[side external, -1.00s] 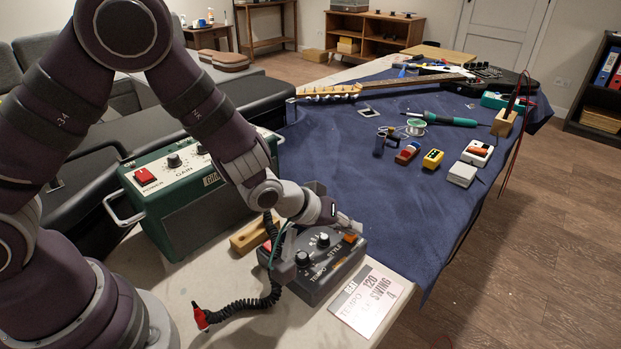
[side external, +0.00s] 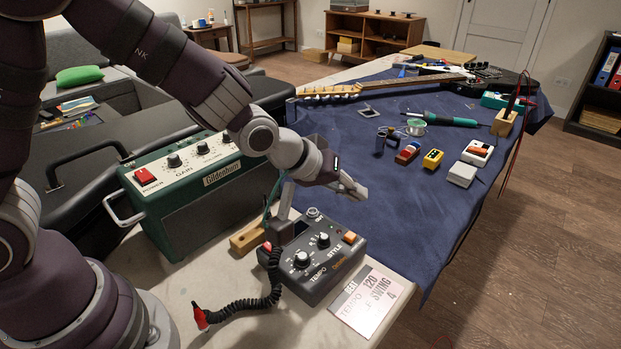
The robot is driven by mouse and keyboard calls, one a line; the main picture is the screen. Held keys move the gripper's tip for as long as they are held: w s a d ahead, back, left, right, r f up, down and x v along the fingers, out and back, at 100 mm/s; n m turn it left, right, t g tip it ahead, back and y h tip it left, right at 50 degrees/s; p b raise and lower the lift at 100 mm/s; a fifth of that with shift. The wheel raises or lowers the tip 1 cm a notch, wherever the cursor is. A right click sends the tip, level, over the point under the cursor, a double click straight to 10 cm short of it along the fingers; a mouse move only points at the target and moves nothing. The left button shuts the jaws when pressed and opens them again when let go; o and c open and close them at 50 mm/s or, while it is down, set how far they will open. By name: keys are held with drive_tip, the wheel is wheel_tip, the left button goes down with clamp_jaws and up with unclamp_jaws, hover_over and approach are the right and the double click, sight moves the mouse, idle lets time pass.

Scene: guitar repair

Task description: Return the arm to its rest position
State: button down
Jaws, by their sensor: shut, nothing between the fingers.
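My gripper (side external: 352,190) is shut and empty. It hangs in the air above the back edge of the dark grey tempo and style pedal (side external: 318,262), apart from its knobs. The pedal lies on the pale bench top with two black knobs, an orange button and a coiled black cable with a red plug (side external: 201,317). My arm reaches in from the left over the green amplifier (side external: 196,193). The fingertips are small in this view.
A printed card (side external: 363,300) lies right of the pedal. A wooden block (side external: 247,238) is behind its left side. A blue cloth (side external: 330,133) carries a guitar (side external: 390,82), a soldering iron (side external: 440,119) and several small boxes.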

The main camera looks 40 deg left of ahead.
drive_tip(key=shift+a+r, duration=0.15)
drive_tip(key=shift+r, duration=0.05)
drive_tip(key=s+a+r+m+g+y, duration=0.1)
drive_tip(key=s+a+r, duration=0.3)
drive_tip(key=s, duration=0.5)
drive_tip(key=s+a+r+m+g+y, duration=0.1)
drive_tip(key=s+a+r+m+g, duration=0.1)
drive_tip(key=s+a+r+m, duration=0.2)
drive_tip(key=s+a, duration=0.3)
drive_tip(key=s, duration=0.1)
drive_tip(key=shift+s+r+y, duration=0.2)
drive_tip(key=shift+s+y, duration=0.15)
drive_tip(key=shift+y, duration=0.05)
drive_tip(key=shift+w+m, duration=0.1)
drive_tip(key=shift+m, duration=0.2)
